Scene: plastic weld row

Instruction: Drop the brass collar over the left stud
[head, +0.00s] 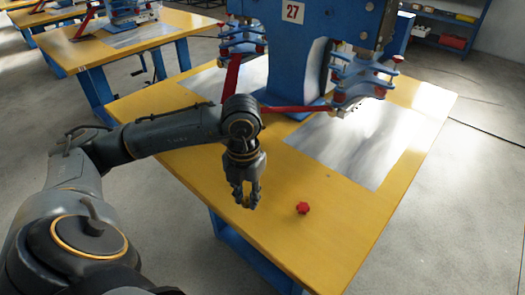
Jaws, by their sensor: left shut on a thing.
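My left gripper (246,194) points down over the front part of the yellow tabletop (330,235). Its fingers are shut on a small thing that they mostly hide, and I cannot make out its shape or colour. I cannot pick out the brass collar anywhere else. No stud can be told apart at this size. My right gripper is out of the picture.
A red knob (302,208) lies on the tabletop, right of my left gripper. The blue weld machine (285,62) marked 27 stands behind, with red levers and clamp heads on both sides. A grey metal sheet (350,150) covers the table's right part. The front tabletop is mostly clear.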

